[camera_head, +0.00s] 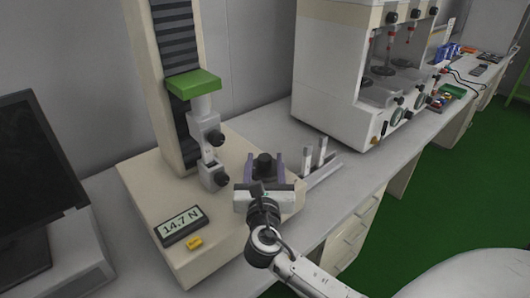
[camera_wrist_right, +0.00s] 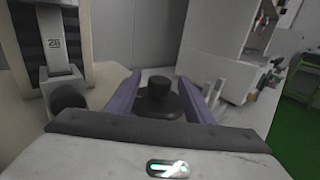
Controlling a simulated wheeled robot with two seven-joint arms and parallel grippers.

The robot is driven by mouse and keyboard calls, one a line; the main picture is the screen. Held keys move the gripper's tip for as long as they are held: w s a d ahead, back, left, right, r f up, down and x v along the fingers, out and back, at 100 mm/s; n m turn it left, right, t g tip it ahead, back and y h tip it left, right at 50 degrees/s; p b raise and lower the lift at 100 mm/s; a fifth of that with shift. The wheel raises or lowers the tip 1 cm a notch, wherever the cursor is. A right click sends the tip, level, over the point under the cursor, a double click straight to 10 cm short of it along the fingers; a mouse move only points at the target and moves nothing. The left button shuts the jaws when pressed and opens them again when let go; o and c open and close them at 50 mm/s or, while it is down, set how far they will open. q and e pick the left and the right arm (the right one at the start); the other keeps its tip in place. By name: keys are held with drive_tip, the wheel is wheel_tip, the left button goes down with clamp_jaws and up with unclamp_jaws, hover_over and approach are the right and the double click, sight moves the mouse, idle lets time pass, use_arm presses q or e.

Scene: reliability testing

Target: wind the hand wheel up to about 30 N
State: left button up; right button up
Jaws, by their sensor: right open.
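The hand wheel (camera_head: 264,164) is a black knob on the right part of the tester's beige base. In the right wrist view the hand wheel (camera_wrist_right: 159,97) is a dark disc with a raised centre, between the two purple fingers. My right gripper (camera_head: 264,160) is open, with one finger on each side of the wheel. I cannot tell whether the fingers touch it. The display (camera_head: 181,224) on the base reads 14.7 N. The tester's column (camera_head: 170,75) carries a green crosshead (camera_head: 193,84) with grey clamps (camera_head: 213,155) below it. My left gripper is out of view.
A dark monitor (camera_head: 38,165) stands at the left. A yellow part (camera_head: 194,243) lies beside the display. Upright light-grey pieces (camera_head: 314,154) stand right of the wheel, near my gripper. A large white machine (camera_head: 335,85) stands behind them on the bench.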

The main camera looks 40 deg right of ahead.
sight(265, 162)
drive_tip(key=v, duration=0.4)
drive_tip(key=shift+s, duration=0.1)
idle(0.4)
